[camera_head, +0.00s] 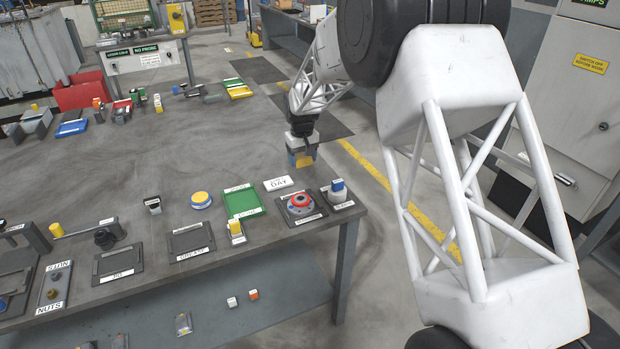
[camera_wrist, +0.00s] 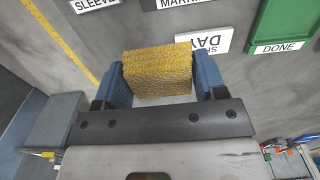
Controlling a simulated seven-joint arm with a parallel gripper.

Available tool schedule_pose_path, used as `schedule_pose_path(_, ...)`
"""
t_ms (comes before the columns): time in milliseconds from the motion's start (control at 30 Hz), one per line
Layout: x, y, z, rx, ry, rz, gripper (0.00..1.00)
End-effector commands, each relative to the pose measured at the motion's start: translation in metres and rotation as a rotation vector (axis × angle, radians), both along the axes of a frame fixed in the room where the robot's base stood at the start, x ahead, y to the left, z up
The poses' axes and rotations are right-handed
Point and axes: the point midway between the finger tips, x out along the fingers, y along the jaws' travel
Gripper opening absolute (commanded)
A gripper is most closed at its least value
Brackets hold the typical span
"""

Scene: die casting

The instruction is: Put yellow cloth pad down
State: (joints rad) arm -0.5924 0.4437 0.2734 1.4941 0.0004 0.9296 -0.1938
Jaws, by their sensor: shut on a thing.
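The yellow cloth pad (camera_wrist: 158,72) is a textured yellow block in the wrist view. My gripper (camera_wrist: 160,80) is shut on it, with one blue finger pad on each side. In the head view, my gripper (camera_head: 302,158) points down near the right end of the grey worktable, with the yellow pad (camera_head: 303,160) between its fingers. The pad seems to be above the table, but the exact gap cannot be told.
Near the front right of the table are a white "DAY" card (camera_head: 278,183), a green "DONE" tray (camera_head: 243,203), and a fixture with a red ring (camera_head: 300,204). A blue-and-white object (camera_head: 338,191) stands at the right corner. The table's middle (camera_head: 150,160) is largely clear.

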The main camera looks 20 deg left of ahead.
Motion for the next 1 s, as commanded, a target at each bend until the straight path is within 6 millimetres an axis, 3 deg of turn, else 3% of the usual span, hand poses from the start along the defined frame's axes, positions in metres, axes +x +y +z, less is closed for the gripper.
schedule_pose_path(200,0.042,0.002,-0.007,0.000,0.000,-0.002,0.39)
schedule_pose_path(400,0.069,0.001,-0.011,0.002,-0.002,-0.001,0.39)
schedule_pose_path(600,0.080,0.001,-0.013,0.001,-0.001,0.000,0.39)
schedule_pose_path(1000,0.081,0.001,-0.014,0.001,-0.001,0.000,0.39)
